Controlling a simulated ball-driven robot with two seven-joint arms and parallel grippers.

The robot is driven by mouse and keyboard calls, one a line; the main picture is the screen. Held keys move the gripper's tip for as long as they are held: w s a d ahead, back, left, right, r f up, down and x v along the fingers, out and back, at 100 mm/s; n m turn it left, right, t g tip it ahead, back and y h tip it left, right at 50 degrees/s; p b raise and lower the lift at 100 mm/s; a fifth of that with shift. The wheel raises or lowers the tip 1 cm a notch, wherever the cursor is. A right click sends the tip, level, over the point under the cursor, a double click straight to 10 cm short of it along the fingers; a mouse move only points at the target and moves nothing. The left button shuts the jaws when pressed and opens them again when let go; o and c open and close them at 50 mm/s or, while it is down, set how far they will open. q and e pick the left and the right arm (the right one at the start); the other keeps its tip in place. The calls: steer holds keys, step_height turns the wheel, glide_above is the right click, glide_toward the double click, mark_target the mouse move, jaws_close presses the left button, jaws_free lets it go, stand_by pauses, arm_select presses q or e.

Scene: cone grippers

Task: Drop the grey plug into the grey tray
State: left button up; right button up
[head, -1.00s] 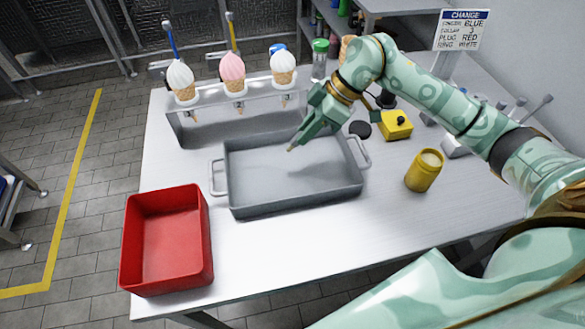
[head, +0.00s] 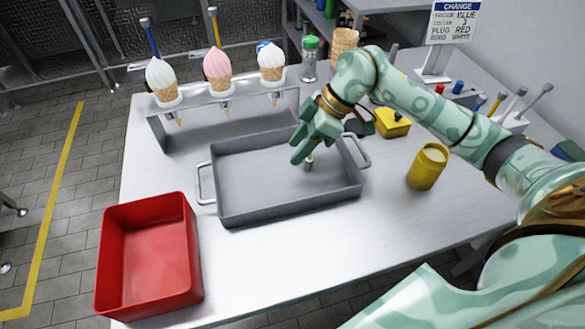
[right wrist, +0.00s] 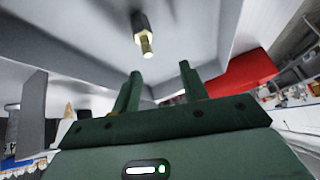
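The grey tray (head: 235,212) with two side handles stands on the table; its inside also fills the upper part of the right wrist view (right wrist: 80,45). My right gripper (head: 300,156) is over the tray, pointing down, with its fingers spread and nothing between them. The small plug, dark grey with a brass tip (head: 308,163), is just below the fingers, within the tray's outline. In the right wrist view the plug (right wrist: 144,35) is beyond the open fingertips (right wrist: 160,78), apart from them. I cannot tell whether it touches the tray floor. My left gripper is out of view.
A red bin (head: 150,262) stands left of the tray. A rack (head: 225,100) with ice cream cones is behind it. A yellow jar (head: 427,167) and a yellow box (head: 392,122) are to the right. The front table area is clear.

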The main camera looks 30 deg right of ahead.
steer(key=shift+r, duration=0.1)
arm_select(q)
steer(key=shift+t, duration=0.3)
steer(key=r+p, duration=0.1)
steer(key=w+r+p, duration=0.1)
steer(key=p, duration=0.1)
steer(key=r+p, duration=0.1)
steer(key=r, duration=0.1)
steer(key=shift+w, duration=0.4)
arm_select(e)
steer(key=v, duration=1.6)
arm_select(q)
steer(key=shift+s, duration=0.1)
arm_select(e)
steer(key=shift+s+d, duration=0.1)
